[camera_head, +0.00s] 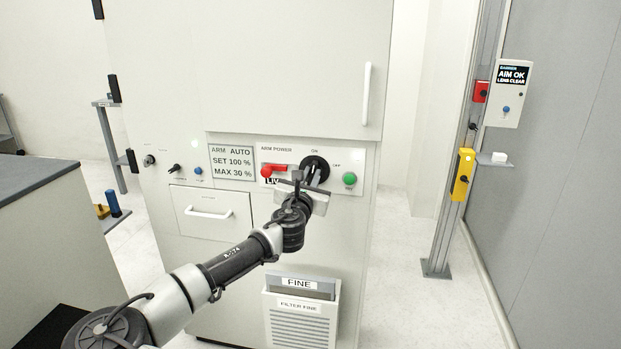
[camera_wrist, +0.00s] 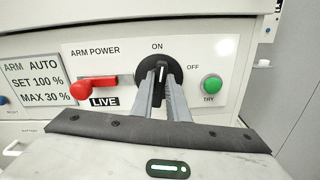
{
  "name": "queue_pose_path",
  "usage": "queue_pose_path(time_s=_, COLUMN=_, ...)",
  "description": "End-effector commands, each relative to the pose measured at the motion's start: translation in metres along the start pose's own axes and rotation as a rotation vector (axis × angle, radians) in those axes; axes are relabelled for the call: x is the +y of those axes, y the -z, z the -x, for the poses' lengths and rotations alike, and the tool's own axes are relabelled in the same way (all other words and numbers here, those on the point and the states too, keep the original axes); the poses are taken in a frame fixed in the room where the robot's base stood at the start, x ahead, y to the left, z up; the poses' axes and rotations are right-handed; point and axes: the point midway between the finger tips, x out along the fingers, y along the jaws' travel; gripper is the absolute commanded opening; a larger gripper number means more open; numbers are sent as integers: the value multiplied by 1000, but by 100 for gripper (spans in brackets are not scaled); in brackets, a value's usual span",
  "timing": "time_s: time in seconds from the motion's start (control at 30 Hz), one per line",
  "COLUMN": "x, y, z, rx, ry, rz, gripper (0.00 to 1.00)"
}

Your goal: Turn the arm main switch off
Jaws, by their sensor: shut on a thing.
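The arm main switch (camera_head: 314,166) is a black round rotary switch on the ARM POWER panel (camera_head: 262,152). It also shows in the wrist view (camera_wrist: 151,66). Its white mark points up at ON; OFF is printed to its right. My gripper (camera_head: 309,180) is at the switch, with both fingers (camera_wrist: 163,84) closed on its handle. The fingers hide part of the handle. A red lever (camera_wrist: 90,86) lies across the left of the panel, above a black LIVE label (camera_wrist: 104,102). A green TRY button (camera_wrist: 211,84) sits right of the switch.
Left of the panel, a display (camera_head: 232,161) reads ARM AUTO, SET 100 %, MAX 30 %. A drawer with a white handle (camera_head: 208,212) is below it. A FILTER FINE box (camera_head: 300,315) hangs below my gripper.

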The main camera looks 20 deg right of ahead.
Motion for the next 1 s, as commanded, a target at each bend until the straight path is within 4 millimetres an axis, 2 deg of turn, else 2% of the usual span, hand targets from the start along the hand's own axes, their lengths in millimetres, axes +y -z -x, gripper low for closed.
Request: queue_pose_path(time_s=1.0, x=-11, y=7, z=0, rx=1, ry=1, rz=-963, gripper=0)
